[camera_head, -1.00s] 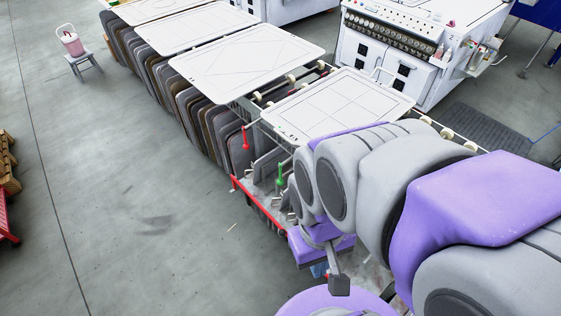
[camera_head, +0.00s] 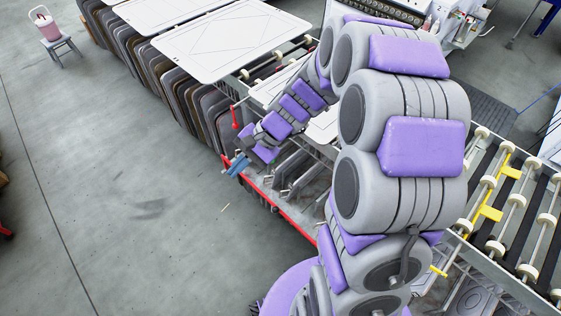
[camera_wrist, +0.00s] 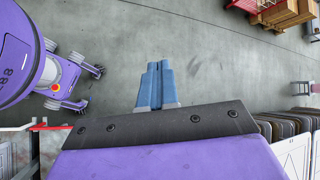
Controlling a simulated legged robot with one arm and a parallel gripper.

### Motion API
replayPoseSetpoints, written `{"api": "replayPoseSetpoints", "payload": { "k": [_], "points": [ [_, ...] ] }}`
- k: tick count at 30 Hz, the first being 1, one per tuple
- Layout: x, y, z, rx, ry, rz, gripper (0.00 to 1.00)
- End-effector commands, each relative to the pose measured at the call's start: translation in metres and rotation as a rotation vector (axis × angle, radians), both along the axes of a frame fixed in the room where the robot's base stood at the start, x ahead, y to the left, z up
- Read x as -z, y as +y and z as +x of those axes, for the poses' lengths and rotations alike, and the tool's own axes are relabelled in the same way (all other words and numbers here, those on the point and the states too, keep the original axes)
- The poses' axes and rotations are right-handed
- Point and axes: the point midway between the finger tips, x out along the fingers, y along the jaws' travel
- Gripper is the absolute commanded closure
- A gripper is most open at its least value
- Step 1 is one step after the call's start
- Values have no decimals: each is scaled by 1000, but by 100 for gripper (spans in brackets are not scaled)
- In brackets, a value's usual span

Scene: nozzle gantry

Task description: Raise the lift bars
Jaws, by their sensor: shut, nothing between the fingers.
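A red-handled lever (camera_head: 236,117) stands at the near edge of the gantry. Its green-handled neighbour is hidden now, apparently behind my arm. Yellow bars (camera_head: 490,212) lie between the rollers at the right; they may be the lift bars, and I cannot tell if they are raised. My gripper (camera_head: 237,166) has blue fingers, closed together and empty, just below the red lever and over the red rail's left end. In the wrist view the fingers (camera_wrist: 157,84) point over bare floor. A red piece (camera_wrist: 38,127) shows at the left there.
A red rail (camera_head: 285,210) runs along the gantry's near edge. White panels (camera_head: 218,42) lie on top, with a row of dark boards (camera_head: 170,85) below. A stool (camera_head: 62,49) carries a pink container (camera_head: 46,27).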

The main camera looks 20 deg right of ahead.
Motion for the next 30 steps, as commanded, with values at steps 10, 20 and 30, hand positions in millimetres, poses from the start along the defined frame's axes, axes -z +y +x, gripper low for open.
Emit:
{"api": "replayPoseSetpoints", "payload": {
  "k": [10,20,30],
  "points": [
    [81,-64,103,482,146,198,100],
    [196,-166,154,975,300,321,100],
    [307,-255,143,1370,433,373,100]
  ]
}}
